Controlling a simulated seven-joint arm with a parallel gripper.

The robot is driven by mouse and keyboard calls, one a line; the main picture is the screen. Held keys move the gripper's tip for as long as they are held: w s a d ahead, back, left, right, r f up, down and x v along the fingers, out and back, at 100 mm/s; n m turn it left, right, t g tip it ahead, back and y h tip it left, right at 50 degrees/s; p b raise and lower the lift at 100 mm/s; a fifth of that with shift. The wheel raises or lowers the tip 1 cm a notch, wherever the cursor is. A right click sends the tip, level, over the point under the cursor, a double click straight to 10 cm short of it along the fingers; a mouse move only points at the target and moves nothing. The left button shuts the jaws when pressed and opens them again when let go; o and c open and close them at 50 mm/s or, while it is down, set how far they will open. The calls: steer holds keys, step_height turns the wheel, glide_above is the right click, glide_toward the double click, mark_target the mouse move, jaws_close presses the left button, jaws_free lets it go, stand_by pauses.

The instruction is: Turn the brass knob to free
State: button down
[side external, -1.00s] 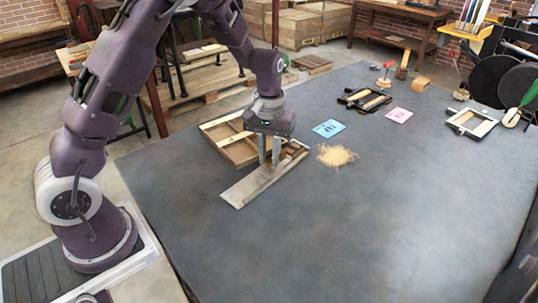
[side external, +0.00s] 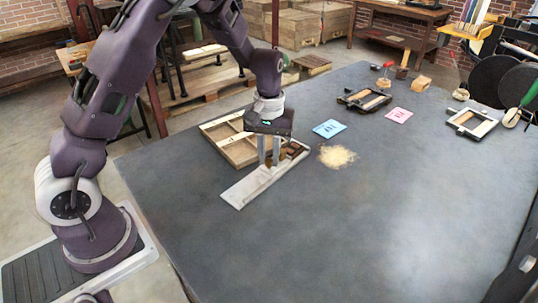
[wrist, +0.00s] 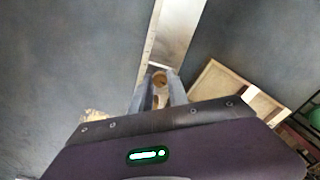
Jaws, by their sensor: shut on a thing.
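The knob sits at the end of the metal bar (wrist: 174,32), which runs away from the fingers. In the side view the fingers hide the knob. Which way the knob is turned cannot be told.
The compartmented wooden tray (side external: 232,145) lies beside the bar. A pile of sawdust (side external: 337,156), a blue card (side external: 329,128) and a pink card (side external: 398,115) lie to the right. Black-framed presses (side external: 364,100) stand further back. The front of the table is clear.

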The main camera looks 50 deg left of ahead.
mark_target(269, 160)
stand_by(0.4)
steer(key=c, duration=1.3)
jaws_free()
steer(key=shift+r, duration=0.1)
step_height(269, 160, up, 7)
